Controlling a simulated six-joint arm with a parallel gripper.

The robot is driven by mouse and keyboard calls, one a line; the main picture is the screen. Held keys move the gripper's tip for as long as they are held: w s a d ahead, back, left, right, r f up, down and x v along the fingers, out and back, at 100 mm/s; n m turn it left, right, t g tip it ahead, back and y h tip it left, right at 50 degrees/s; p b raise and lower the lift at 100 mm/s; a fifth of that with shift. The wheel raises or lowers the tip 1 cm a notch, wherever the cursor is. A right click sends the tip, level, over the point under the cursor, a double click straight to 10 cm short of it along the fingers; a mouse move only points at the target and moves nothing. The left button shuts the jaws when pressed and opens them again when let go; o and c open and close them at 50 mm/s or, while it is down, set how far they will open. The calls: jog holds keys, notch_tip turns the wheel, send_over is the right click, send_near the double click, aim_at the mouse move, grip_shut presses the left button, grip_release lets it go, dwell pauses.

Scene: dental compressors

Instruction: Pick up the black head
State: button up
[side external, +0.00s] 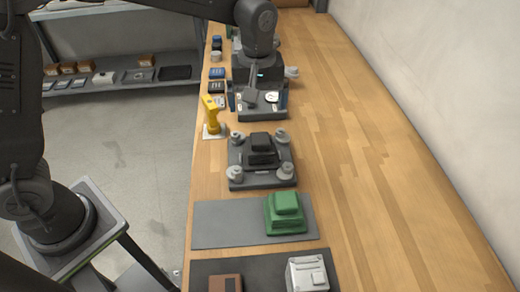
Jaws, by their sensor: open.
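A black blocky head (261,148) sits in the middle of a dark grey base plate (252,183), with light grey round posts at the plate's corners. My gripper (250,97) is further back along the bench, in front of or above a grey unit with a dial. It is open, though its fingers are small and hard to make out. It is apart from the black head, and I see nothing held in it.
Nearer on the bench are a green block (285,214) on a grey mat (222,222), and a white block (307,273) and brown block (225,284) on a dark mat. A yellow tool (212,115) stands left. The bench's right side (385,190) is clear.

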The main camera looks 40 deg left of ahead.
aim_at(261, 138)
notch_tip(261, 138, down, 7)
jog(key=shift+f, duration=0.15)
jog(key=f, duration=0.2)
jog(key=d+f, duration=0.1)
jog(key=f, duration=0.1)
jog(key=shift+s+d, duration=0.1)
jog(key=shift+s, duration=0.25)
jog(key=shift+f, duration=0.6)
jog(key=shift+c, duration=0.5)
jog(key=c, duration=1.2)
jog(key=shift+r, duration=0.1)
jog(key=shift+c, duration=0.3)
jog(key=shift+w, duration=0.1)
